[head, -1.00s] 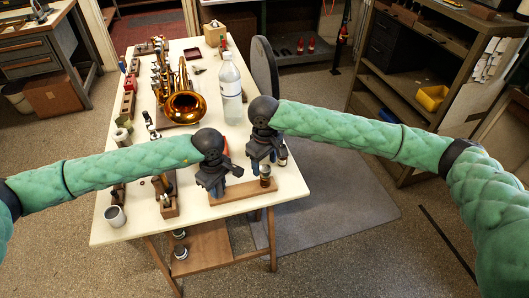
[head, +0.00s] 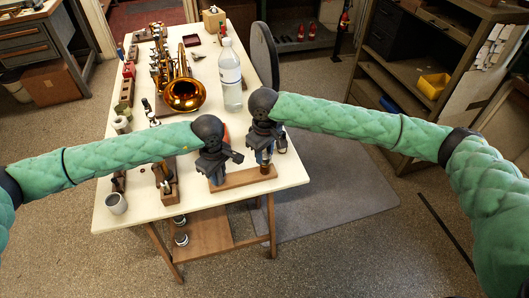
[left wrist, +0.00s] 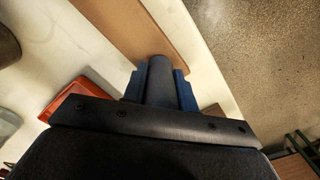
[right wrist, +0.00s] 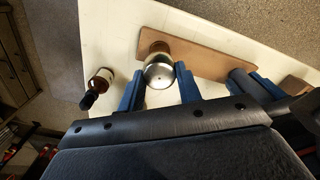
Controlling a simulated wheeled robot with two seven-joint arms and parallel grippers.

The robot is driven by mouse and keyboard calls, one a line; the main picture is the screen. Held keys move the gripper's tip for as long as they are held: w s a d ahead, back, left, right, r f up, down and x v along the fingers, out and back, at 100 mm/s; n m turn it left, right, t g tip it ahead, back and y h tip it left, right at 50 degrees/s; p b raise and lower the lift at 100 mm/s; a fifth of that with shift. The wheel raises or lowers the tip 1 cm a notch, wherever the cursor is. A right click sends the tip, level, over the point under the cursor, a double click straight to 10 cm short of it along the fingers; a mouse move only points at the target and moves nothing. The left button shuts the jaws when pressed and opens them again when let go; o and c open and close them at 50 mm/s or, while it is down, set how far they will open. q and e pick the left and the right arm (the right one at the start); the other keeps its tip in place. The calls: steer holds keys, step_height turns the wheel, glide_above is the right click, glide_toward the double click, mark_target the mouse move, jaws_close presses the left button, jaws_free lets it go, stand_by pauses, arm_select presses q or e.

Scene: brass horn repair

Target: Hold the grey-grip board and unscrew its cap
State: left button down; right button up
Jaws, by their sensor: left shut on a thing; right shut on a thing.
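A wooden board (head: 240,182) lies flat near the table's front right corner. Its dark grey grip (left wrist: 160,82) stands between the blue fingers of my left gripper (head: 216,180), which is shut on it. A small jar (head: 265,171) stands on the board's right end. Its silvery cap (right wrist: 159,74) shows in the right wrist view between the blue fingers of my right gripper (right wrist: 160,88), which is shut on the cap. The jar's body is partly hidden by the cap there. Whether the cap has turned I cannot tell.
A brown bottle with a black top (right wrist: 99,82) stands just beyond the board. An orange object (left wrist: 72,98) lies near my left gripper.

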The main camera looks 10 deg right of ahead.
steer(key=shift+c, duration=0.5)
steer(key=n, duration=0.4)
steer(key=shift+n, duration=0.6)
steer(key=n, duration=0.3)
steer(key=shift+n, duration=1.1)
steer(key=n, duration=0.3)
steer(key=shift+r, duration=0.1)
steer(key=shift+s+n, duration=0.1)
steer(key=shift+n, duration=1)
